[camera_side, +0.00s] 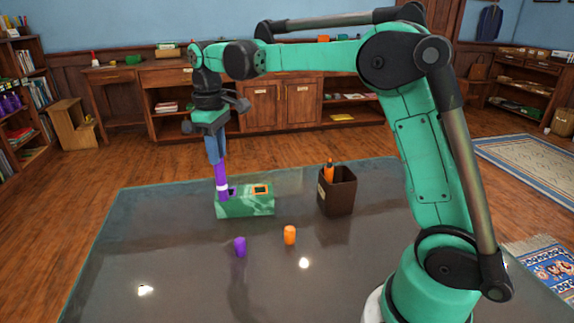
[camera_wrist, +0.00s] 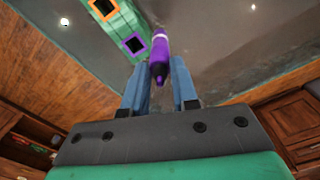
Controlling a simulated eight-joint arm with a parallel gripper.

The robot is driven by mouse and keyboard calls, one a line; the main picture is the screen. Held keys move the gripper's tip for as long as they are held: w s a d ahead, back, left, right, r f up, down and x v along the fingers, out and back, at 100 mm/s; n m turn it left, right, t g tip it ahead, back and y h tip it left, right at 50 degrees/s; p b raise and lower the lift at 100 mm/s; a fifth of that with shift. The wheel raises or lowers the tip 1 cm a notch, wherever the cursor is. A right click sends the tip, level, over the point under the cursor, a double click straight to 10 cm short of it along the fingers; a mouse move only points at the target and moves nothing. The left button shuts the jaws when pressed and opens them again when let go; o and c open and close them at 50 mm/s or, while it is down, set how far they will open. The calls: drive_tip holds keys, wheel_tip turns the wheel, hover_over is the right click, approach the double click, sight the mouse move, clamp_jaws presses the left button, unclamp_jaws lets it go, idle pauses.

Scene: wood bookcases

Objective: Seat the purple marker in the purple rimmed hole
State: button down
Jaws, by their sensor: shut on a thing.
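The purple marker (camera_side: 221,172) is held upright in my gripper (camera_side: 215,150), whose blue fingers are shut on its upper part. A white band shows near its lower end. The wrist view shows the marker (camera_wrist: 160,48) between the fingers (camera_wrist: 159,75). The green block (camera_side: 245,208) lies on the table with a purple rimmed hole (camera_side: 232,190) and an orange rimmed hole (camera_side: 260,189). In the wrist view, the purple rimmed hole (camera_wrist: 134,43) is empty, just left of the marker. The marker's lower end overlaps the block's left end in the side view; I cannot tell whether they touch.
A purple cap (camera_side: 240,246) and an orange cap (camera_side: 290,235) stand in front of the block. A dark brown box (camera_side: 338,195) holding an orange marker (camera_side: 328,172) stands to its right. The grey tabletop (camera_side: 170,240) is clear at left.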

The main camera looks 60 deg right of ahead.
drive_tip(key=shift+w+d+r+n, duration=1.05)
drive_tip(key=shift+w+d, duration=0.4)
drive_tip(key=shift+d, duration=0.65)
wheel_tip(320, 180, down, 8)
drive_tip(key=n, duration=0.8)
drive_tip(key=shift+n+t, duration=0.3)
drive_tip(key=shift+n, duration=0.05)
drive_tip(key=c, duration=0.7)
unclamp_jaws()
drive_tip(key=shift+s+f, duration=0.1)
drive_tip(key=shift+o, duration=0.2)
wheel_tip(320, 180, up, 12)
drive_tip(key=shift+s, duration=0.25)
drive_tip(key=shift+a, duration=0.1)
